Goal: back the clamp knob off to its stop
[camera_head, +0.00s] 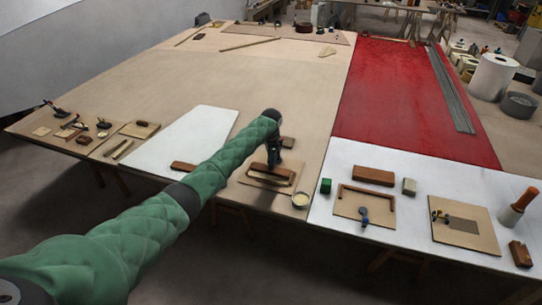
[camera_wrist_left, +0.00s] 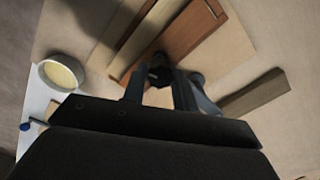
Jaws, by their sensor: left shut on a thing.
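My left gripper (camera_head: 273,158) reaches down over a brown wooden piece (camera_head: 257,178) that lies on a tan board (camera_head: 247,184) near the table's front edge. In the left wrist view, its fingers (camera_wrist_left: 160,88) are shut on a small dark knob (camera_wrist_left: 158,68) beside the reddish-brown wood (camera_wrist_left: 190,32). The fingers and wrist hide most of the knob and what is under it. In the head view the arm and gripper cover the knob. My right gripper is not in view.
Further right, a blue clamp-like thing (camera_head: 364,214) lies on another board. The tan table behind is mostly clear.

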